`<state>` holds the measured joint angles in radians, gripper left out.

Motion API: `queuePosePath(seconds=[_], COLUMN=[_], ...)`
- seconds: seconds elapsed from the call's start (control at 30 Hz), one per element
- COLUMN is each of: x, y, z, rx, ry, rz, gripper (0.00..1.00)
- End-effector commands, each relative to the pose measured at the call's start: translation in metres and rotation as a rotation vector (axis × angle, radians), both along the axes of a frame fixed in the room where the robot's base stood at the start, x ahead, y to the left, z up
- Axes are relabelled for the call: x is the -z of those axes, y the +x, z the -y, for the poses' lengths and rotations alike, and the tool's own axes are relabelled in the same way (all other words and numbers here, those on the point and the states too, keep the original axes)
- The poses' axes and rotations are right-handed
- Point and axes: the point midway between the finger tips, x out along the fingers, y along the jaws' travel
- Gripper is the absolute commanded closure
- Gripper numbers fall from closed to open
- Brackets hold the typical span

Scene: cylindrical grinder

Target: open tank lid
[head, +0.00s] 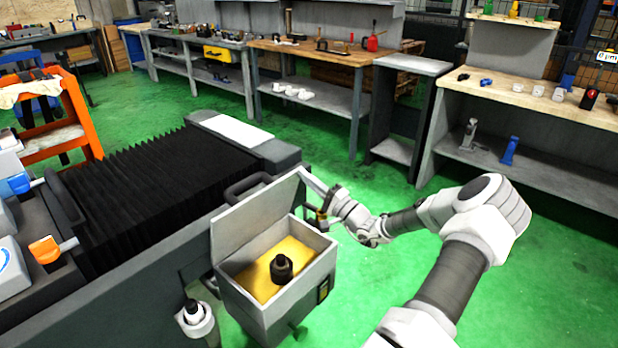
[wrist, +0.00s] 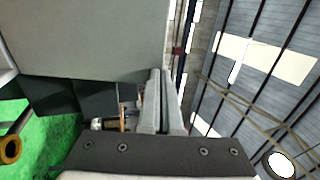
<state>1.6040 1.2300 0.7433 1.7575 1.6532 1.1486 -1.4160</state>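The grey tank (head: 318,272) is mounted on the side of the machine, with yellowish fluid and a dark round fitting inside. Its lid (head: 252,222) stands raised and tilted up at the back left, so the tank is open from above. My gripper (head: 318,212) is at the lid's right end, above the tank's back right corner. In the wrist view the lid (wrist: 85,40) fills the upper left as a flat grey panel. My gripper's fingers (wrist: 160,85) lie close together beside the lid's lower right corner and look shut. I see nothing between them, and contact with the lid is unclear.
The machine's black bellows (head: 150,185) and a dark handle lie left of the tank. A bottle-like cylinder (head: 195,318) is at the tank's lower left. Workbenches (head: 310,52) stand along the back. Open green floor (head: 400,290) lies right of the tank.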

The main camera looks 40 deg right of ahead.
Motion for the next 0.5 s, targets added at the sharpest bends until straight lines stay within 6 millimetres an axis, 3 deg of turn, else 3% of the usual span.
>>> queuePosePath(seconds=[0.03, 0.23, 0.5], x=[-0.01, -0.023, -0.024], y=[0.006, 0.031, 0.068], z=[-0.002, -0.004, -0.007], rx=[-0.005, -0.006, -0.004], ry=[-0.004, -0.019, -0.032], rz=[-0.023, -0.152, -0.34], gripper=[1.0, 1.0, 1.0])
